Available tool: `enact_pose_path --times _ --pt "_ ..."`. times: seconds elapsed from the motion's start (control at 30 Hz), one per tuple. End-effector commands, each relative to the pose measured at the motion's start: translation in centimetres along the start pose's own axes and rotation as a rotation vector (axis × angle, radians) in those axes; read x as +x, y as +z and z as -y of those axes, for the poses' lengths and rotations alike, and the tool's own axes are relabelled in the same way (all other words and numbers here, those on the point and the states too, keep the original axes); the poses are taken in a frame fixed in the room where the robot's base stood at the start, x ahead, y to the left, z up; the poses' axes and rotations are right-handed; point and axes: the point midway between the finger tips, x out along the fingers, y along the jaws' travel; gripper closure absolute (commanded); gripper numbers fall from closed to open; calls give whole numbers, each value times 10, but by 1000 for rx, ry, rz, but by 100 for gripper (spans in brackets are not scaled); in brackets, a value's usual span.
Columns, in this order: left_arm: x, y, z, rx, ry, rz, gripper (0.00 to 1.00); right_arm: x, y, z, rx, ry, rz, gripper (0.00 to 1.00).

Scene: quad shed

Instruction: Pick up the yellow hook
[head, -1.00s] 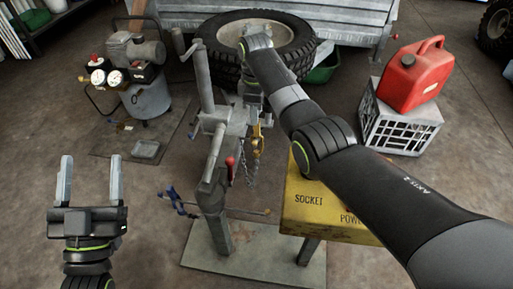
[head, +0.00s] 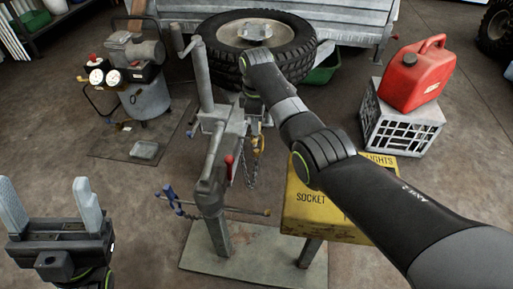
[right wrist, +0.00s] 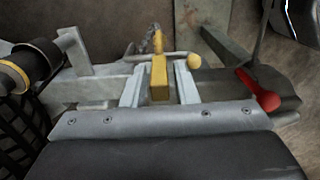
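The yellow hook (head: 259,144) hangs at the right side of the grey steel stand (head: 222,125), close to a chain, in the head view. In the right wrist view a yellow block (right wrist: 159,77), apparently part of the hook, sits between the two fingers of my right gripper (right wrist: 159,90), with a gap visible on each side. That gripper is open around it. In the head view my right arm covers most of the gripper. My left gripper (head: 50,212) is open and empty at the lower left.
A yellow box (head: 312,212) with lettering stands right of the stand. A red-handled lever (head: 229,166) and a blue-ended bar (head: 172,195) are on the stand. A tyre (head: 295,40) lies behind. A red fuel can (head: 412,75) rests on a crate (head: 402,128).

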Motion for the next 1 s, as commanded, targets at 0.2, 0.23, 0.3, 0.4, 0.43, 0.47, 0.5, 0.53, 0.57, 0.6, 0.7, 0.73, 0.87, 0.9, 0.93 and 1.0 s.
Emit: enact_pose_path --times 0.2,0.23,0.3,0.4,0.43,0.47,0.5,0.53,0.57,0.6,0.7,0.73,0.87,0.9,0.93,1.0 --pt "-1 -9 -2 4 5 -55 35 4 0 0 0 0 0 74" --pt "-1 -9 -2 4 5 -55 35 4 0 0 0 0 0 74" --pt "0 -9 -1 4 5 -54 35 4 0 0 0 0 0 74" --pt "0 -9 -1 4 5 -54 35 4 0 0 0 0 0 76" --pt "0 -9 -1 4 5 -54 35 4 0 0 0 0 0 80" --pt "0 -9 -1 4 5 -54 35 4 0 0 0 0 0 84" --pt "0 -9 -1 4 5 -53 35 4 0 0 0 0 0 89" --pt "0 -9 -1 4 5 -53 35 4 0 0 0 0 0 93" --pt "0 -9 -1 4 5 -53 35 4 0 0 0 0 0 97" --pt "0 -9 -1 4 5 -53 35 4 0 0 0 0 0 100" --pt "0 -9 -1 4 5 -53 35 4 0 0 0 1 0 100" --pt "0 -9 -1 4 5 -53 35 4 0 0 0 1 0 100" --pt "0 -9 -1 4 5 -53 35 3 0 0 0 1 0 100" --pt "0 -9 -1 4 5 -52 35 3 0 0 0 1 0 100" --pt "0 -9 -1 4 4 -50 35 3 0 0 0 1 0 100" --pt "1 -7 -1 3 3 -41 35 3 0 0 0 1 0 100"
